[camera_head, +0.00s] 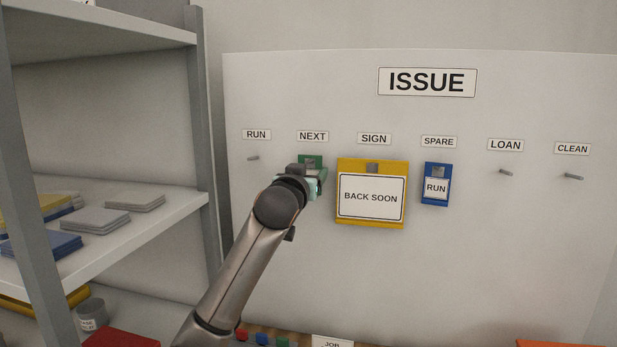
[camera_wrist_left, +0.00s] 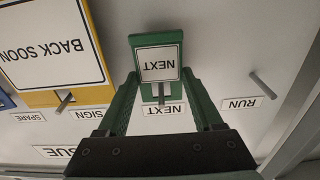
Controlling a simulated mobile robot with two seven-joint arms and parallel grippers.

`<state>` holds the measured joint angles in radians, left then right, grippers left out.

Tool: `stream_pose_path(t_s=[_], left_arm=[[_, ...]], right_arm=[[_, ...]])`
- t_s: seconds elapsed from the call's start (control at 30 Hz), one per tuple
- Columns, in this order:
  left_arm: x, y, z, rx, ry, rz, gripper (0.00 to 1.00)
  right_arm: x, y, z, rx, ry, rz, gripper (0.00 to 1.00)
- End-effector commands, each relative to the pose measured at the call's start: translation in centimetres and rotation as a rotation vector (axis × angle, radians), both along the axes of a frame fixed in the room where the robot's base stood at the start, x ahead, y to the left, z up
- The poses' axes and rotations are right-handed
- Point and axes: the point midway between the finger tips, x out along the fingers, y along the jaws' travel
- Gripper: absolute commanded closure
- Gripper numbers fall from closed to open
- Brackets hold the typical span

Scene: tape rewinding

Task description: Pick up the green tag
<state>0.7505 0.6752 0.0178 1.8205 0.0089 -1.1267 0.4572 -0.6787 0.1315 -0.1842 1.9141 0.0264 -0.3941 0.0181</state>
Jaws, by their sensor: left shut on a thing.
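The green tag (camera_head: 310,161) hangs on the board under the NEXT label, partly hidden by my left gripper in the head view. In the left wrist view the picture is upside down, and the green tag (camera_wrist_left: 147,40) shows its white NEXT plate. A peg (camera_wrist_left: 161,91) shows at the tag's top end, and the tag appears to be still on it. My left gripper (camera_head: 314,184) is in front of the board, shut on the green tag. Its two fingers (camera_wrist_left: 158,76) sit against the tag's two side edges. My right gripper is not in view.
A yellow BACK SOON sign (camera_head: 372,222) hangs close to the right of the tag, with a blue RUN tag (camera_head: 437,170) beyond it. The RUN peg (camera_head: 253,157), LOAN peg (camera_head: 506,172) and CLEAN peg (camera_head: 573,177) are bare. A shelf unit (camera_head: 203,110) stands at left.

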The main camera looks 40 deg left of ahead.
Motion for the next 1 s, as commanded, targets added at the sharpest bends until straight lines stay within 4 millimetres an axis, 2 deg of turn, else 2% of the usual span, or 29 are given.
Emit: stream_pose_path(t_s=[0.1,0.27,0.47,0.8,1.0], left_arm=[[-0.2,-0.2,0.3,0.001,-0.003,-0.002,0.84],[-2.0,-1.2,0.3,0.002,-0.004,-0.002,0.84],[-5.4,-3.1,0.2,0.003,-0.005,-0.003,0.84],[-12.6,-7.1,0.4,0.003,-0.005,-0.003,0.84],[-15.0,-8.3,0.5,0.001,-0.004,-0.002,0.84]], right_arm=[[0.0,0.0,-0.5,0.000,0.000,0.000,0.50],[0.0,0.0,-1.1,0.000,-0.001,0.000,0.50],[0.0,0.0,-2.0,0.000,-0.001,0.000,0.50],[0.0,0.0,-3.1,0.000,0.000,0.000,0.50],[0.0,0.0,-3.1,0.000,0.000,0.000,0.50]])
